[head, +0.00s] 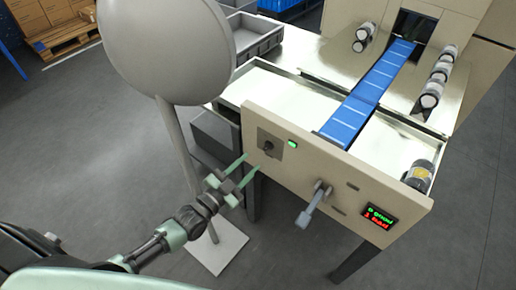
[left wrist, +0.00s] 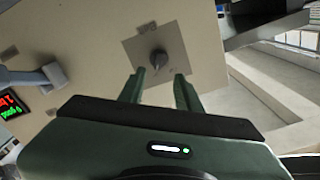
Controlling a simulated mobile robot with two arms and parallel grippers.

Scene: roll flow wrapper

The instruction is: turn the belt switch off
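The belt switch (head: 268,146) is a dark rotary knob on a grey square plate, at the left end of the machine's beige front panel. In the left wrist view the knob (left wrist: 158,60) stands out from its plate, just beyond and between my fingertips. My left gripper (head: 246,166) is open, with its two green fingers pointing at the switch plate from in front. In the left wrist view my left gripper (left wrist: 156,82) has nothing between its fingers, and they look apart from the knob. My right gripper is not in view.
A lit green lamp (head: 292,143) sits right of the switch. A grey lever (head: 313,204) juts from the panel, with a small red and green display (head: 380,216) further right. A grey round panel on a post (head: 170,45) stands close left of the switch. The blue belt (head: 362,98) runs behind.

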